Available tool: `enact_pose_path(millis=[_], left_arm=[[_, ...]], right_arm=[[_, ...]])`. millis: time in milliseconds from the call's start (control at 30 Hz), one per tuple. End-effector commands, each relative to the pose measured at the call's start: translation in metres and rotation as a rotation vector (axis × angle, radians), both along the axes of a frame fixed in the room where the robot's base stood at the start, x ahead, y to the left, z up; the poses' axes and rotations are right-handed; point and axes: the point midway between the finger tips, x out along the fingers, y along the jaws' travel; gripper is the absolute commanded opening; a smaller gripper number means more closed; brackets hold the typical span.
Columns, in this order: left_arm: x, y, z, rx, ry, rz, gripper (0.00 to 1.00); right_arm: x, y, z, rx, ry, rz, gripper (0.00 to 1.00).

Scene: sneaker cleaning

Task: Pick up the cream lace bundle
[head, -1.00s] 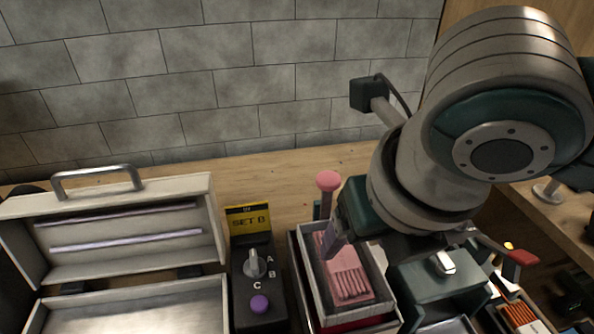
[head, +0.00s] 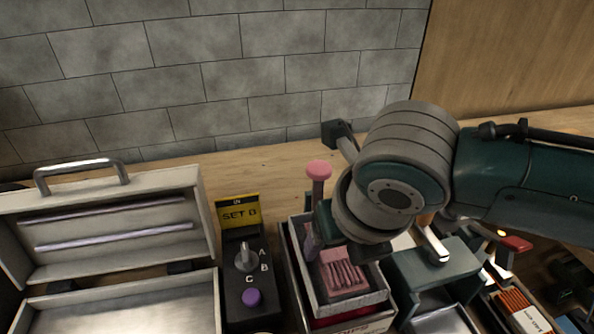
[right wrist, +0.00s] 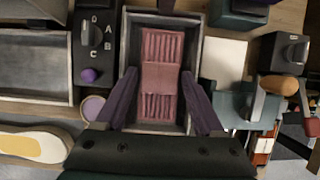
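A pink bundle of laces with a band round its middle lies in a grey open box; no cream one is visible. The bundle (head: 343,272) shows partly under my right gripper in the head view, and whole in the right wrist view (right wrist: 161,78). The box (head: 362,299) has raised walls. My right gripper (right wrist: 160,95) is open, its two purple fingers apart on either side of the bundle's near half. The fingers do not visibly touch the bundle; their exact height above it cannot be told. My left gripper is not in view.
A black control box (head: 247,277) with a knob and purple button stands left of the lace box. An open case (head: 110,240) is further left. A pink-topped post (head: 318,172) rises close to my right gripper. A green stand (head: 436,270) is at right.

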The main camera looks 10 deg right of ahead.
Motion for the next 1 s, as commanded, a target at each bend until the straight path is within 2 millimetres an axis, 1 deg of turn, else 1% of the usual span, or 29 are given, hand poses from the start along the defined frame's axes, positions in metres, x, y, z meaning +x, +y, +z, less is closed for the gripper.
enact_pose_path(millis=[33, 67, 500, 533, 567, 600, 833, 933, 1000], left_arm=[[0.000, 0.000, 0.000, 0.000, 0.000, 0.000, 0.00], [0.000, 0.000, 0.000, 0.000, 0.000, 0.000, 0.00], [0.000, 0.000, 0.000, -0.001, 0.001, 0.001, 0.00], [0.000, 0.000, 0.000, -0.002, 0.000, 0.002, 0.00], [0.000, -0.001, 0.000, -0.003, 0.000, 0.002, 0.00], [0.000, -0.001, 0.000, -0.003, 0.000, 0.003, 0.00], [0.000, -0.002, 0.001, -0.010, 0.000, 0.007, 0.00], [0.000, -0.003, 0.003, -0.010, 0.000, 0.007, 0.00], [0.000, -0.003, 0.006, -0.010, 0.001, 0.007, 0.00]], right_arm=[[0.000, 0.000, 0.000, 0.000, 0.000, 0.000, 0.64], [0.000, 0.000, 0.000, 0.000, 0.000, 0.000, 0.60], [0.000, 0.000, 0.000, -0.001, 0.001, 0.000, 0.11], [0.000, 0.000, 0.000, -0.001, 0.000, 0.000, 0.10], [0.000, 0.000, 0.000, -0.001, 0.000, 0.000, 0.04], [0.000, 0.000, 0.000, -0.001, 0.001, 0.000, 0.02], [0.000, 0.000, 0.004, -0.001, 0.000, -0.001, 0.01], [0.001, 0.000, 0.013, 0.000, -0.001, 0.000, 0.01], [0.001, 0.000, 0.023, 0.001, -0.002, 0.001, 0.01]])
